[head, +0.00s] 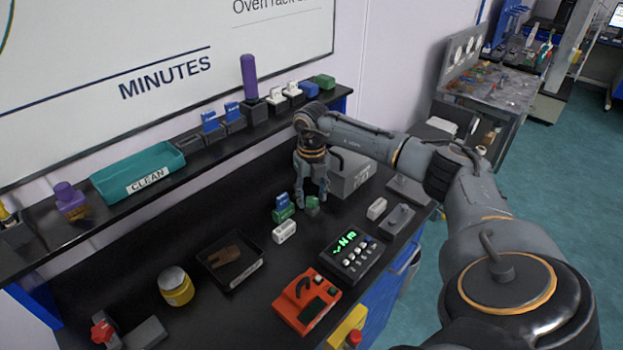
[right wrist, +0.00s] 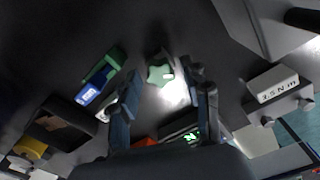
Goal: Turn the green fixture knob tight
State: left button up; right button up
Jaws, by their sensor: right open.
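The green knob (head: 313,204) is on the black bench top, just below my right gripper (head: 311,199). In the right wrist view the knob (right wrist: 160,75) has a lobed, star-like shape and lies ahead of the gap between the fingers. My right gripper (right wrist: 163,92) is open and points down, with nothing held. I cannot tell whether a fingertip touches the knob. A green fixture with a blue part (head: 282,208) stands just left of the knob; it also shows in the right wrist view (right wrist: 98,78). My left gripper is out of view.
A grey box (head: 352,174) stands close behind and right of the gripper. A white block (head: 285,232), a display unit with green digits (head: 352,254) and a red device (head: 306,299) are in front. A black tray (head: 231,261) and yellow jar (head: 176,286) are left.

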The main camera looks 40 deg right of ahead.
jog(key=n+b, duration=0.1)
jog(key=n, duration=0.3)
jog(key=shift+n, duration=0.3)
jog(key=n+b, duration=0.1)
jog(key=n, duration=0.3)
jog(key=shift+a, duration=0.1)
jog(key=n+b, duration=0.1)
jog(key=n, duration=0.3)
jog(key=shift+n, duration=0.4)
jog(key=n, duration=0.3)
jog(key=shift+c, duration=0.4)
